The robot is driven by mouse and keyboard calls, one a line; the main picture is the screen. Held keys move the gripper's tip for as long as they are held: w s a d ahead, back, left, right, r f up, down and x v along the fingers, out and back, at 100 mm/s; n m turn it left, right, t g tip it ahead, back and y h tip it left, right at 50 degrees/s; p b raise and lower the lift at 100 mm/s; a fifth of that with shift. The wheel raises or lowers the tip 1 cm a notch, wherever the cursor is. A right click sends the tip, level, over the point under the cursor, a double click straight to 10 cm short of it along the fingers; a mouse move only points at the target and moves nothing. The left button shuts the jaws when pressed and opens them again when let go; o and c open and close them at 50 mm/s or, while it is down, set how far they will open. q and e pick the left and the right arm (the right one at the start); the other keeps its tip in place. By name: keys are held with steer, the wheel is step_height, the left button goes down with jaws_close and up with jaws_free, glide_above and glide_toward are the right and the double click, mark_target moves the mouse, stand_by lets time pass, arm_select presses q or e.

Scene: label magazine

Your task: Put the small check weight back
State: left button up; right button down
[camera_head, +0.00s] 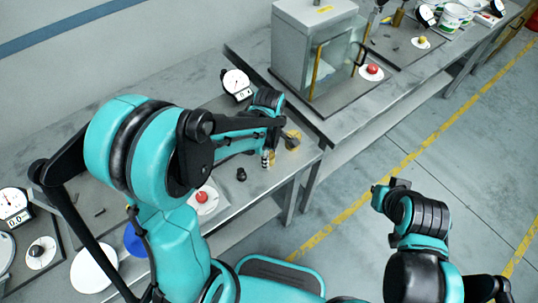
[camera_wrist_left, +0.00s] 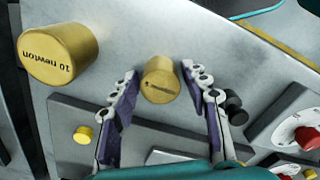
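A small brass weight (camera_wrist_left: 160,82) with partly legible lettering stands on the grey bench in the left wrist view. My left gripper (camera_wrist_left: 159,74) is open, with one fingertip on each side of this weight; I see a gap on the left, while contact on the right is hard to judge. A larger brass weight (camera_wrist_left: 57,55) marked "10 newton" stands to the left. In the head view my left gripper (camera_head: 270,158) is low over the bench beside the larger brass weight (camera_head: 292,139). My right gripper (camera_head: 380,197) is out over the floor, its fingers unclear.
A dark plate (camera_wrist_left: 150,137) with a small yellow knob (camera_wrist_left: 83,134) lies near the fingers. A black knobbed piece (camera_wrist_left: 235,107) stands just right of the right finger. A dial gauge (camera_head: 237,83) and a glass-fronted cabinet (camera_head: 315,45) stand behind.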

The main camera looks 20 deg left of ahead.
arm_select(q)
steer(key=shift+r, duration=0.1)
steer(key=shift+r+p, duration=0.3)
steer(key=shift+r, duration=0.05)
step_height(320, 180, up, 11)
steer(key=p, duration=0.3)
steer(key=s+a+r+m+t, duration=0.2)
steer(key=s+m, duration=0.3)
steer(key=m, duration=0.3)
steer(key=s+a+r+m+t, duration=0.2)
steer(key=s+m+t, duration=0.3)
steer(key=m, duration=0.4)
steer(key=shift+s+a+r, duration=0.15)
steer(key=shift+a+r, duration=0.2)
steer(key=shift+r, duration=0.1)
steer(key=shift+f, duration=0.15)
step_height(320, 180, down, 6)
steer(key=b, duration=0.5)
steer(key=shift+b, duration=0.35)
